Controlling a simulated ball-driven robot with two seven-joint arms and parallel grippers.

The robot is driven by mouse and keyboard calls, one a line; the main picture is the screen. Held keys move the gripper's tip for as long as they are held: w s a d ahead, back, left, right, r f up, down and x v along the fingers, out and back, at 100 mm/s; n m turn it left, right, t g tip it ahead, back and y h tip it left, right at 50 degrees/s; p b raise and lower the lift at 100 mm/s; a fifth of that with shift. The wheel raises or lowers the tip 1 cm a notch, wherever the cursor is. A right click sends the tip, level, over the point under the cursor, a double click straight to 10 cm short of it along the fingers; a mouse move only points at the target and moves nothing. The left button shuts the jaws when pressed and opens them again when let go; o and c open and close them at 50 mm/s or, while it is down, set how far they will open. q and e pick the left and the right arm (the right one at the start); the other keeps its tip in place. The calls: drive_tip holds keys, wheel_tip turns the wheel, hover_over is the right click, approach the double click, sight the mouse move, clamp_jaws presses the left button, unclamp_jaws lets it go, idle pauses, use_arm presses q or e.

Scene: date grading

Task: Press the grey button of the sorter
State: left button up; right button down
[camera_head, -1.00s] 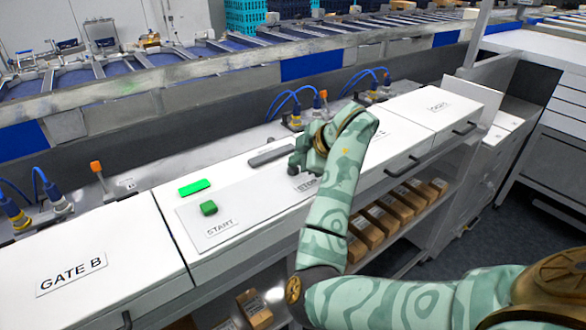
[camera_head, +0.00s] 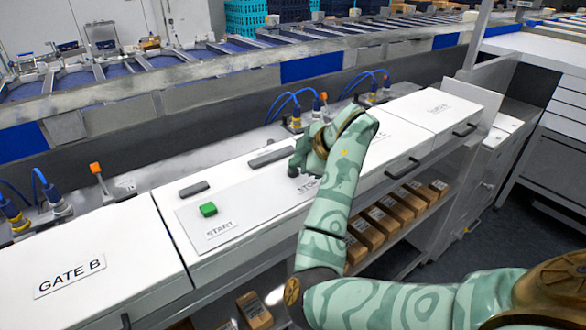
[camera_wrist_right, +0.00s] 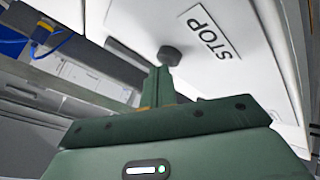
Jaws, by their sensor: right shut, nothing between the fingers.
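The grey button (camera_head: 293,172) sits beside the STOP label on the sorter's sloped white panel. In the right wrist view the grey button (camera_wrist_right: 170,54) shows just beyond my fingertips, next to the STOP label (camera_wrist_right: 209,33). My right gripper (camera_head: 298,163) is shut and empty, with its fingertips at the button. In the wrist view the right gripper's tips (camera_wrist_right: 160,72) appear to meet it, but exact contact is hard to tell. My left gripper is not in view.
A green button (camera_head: 208,209) stands by the START label (camera_head: 221,229). Behind it is an unlit grey indicator bar (camera_head: 193,188), with another dark bar (camera_head: 270,156) to its right. The GATE B cover (camera_head: 70,275) is at left. Blue cables (camera_head: 288,100) rise behind the panel.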

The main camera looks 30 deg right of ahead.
sight(297, 171)
drive_tip(key=shift+r+p, duration=0.3)
drive_tip(key=shift+r, duration=0.35)
wheel_tip(297, 171, up, 5)
drive_tip(key=p, duration=0.3)
drive_tip(key=shift+p, duration=0.3)
idle(0.4)
